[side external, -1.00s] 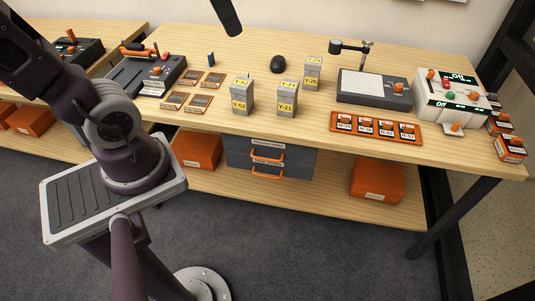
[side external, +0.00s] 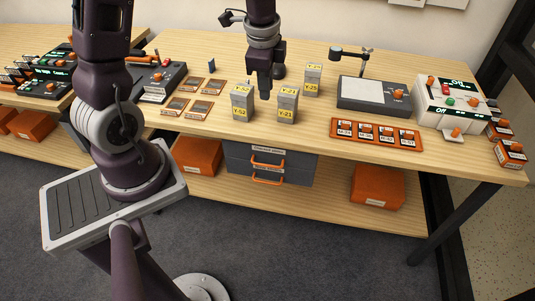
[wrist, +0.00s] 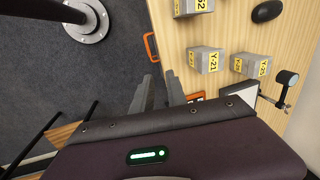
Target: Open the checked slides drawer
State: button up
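Two stacked dark grey drawers (side external: 300,169) sit under the tabletop, each with an orange handle and a white label. The upper handle (side external: 266,161) and lower handle (side external: 266,179) are both in view, and both drawers look closed. The label text is too small to read, so I cannot tell which is the checked slides drawer. One orange handle (wrist: 151,47) shows at the table edge in the wrist view. My gripper (side external: 265,95) points down above the tabletop, behind and above the drawers. Its two fingers (wrist: 160,76) are apart with nothing between them.
Grey boxes labelled Y-52 (side external: 242,103), Y-21 (side external: 287,107) and Y-25 (side external: 312,80) stand close around my gripper. An orange tray (side external: 335,132) lies right of them. Orange bins (side external: 377,187) (side external: 197,156) flank the drawers on the lower shelf.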

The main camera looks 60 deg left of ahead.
send_over(268, 161)
jog(key=s+d, duration=0.4)
notch_tip(268, 161, down, 18)
jog(key=f, duration=0.3)
jog(key=w+f, duration=0.1)
jog(key=f, duration=0.7)
jog(key=shift+w+a, duration=0.35)
jog(key=shift+c, duration=0.5)
grip_shut()
